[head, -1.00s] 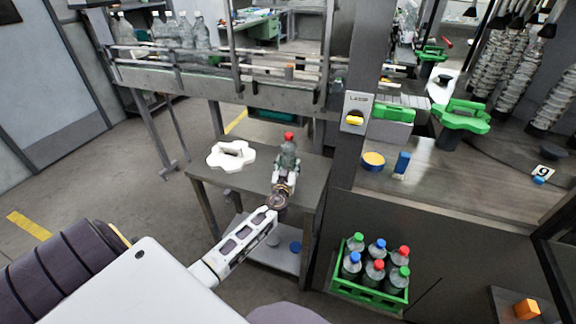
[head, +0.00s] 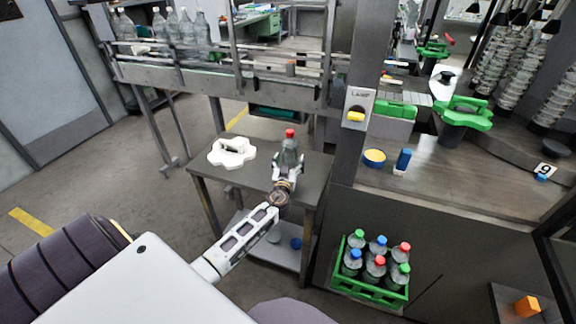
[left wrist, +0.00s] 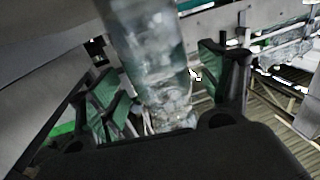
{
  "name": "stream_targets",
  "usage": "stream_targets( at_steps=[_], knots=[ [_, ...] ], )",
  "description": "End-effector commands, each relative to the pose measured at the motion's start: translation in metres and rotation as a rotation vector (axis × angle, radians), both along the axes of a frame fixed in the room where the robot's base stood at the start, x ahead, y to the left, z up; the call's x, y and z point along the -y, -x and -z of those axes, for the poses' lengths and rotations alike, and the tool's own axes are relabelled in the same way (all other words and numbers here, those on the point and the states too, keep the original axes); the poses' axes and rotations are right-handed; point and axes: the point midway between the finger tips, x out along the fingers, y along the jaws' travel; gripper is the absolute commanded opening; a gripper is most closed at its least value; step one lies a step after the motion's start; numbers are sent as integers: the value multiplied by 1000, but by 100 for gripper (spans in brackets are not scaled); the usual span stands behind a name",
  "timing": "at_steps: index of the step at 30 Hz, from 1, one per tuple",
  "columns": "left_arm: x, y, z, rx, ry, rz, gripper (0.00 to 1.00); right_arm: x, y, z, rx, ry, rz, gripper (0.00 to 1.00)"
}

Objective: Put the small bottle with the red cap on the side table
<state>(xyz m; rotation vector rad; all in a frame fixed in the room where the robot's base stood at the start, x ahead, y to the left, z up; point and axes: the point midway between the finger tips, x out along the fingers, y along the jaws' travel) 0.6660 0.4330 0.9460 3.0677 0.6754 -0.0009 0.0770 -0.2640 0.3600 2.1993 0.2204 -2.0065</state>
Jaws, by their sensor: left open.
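The small bottle with the red cap (head: 289,152) stands upright on the side table (head: 257,192). The table is a grey one with a lower shelf. My left gripper (head: 287,170) is open, with its fingers on either side of the bottle's lower part. In the left wrist view the clear bottle (left wrist: 160,65) stands between the two spread green-padded fingers; its cap is out of that view. The bottle's base is partly hidden by the gripper. My right gripper is not in view.
A white flower-shaped part (head: 232,152) lies on the table left of the bottle. A green crate (head: 368,293) of capped bottles stands lower right. A conveyor (head: 220,75) with clear bottles runs behind. A grey post (head: 352,110) rises right of the table.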

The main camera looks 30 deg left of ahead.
Motion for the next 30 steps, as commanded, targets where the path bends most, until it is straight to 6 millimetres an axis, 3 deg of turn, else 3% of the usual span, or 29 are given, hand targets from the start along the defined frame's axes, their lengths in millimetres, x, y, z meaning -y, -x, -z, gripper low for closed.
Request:
stream_targets(
  at_steps=[7, 30],
  knots=[
    [0, 0, -3, 0, -1, 0, 78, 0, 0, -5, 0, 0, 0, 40],
    [28, 61, 0, -1, 0, 0, 78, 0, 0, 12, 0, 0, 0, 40]
  ],
)
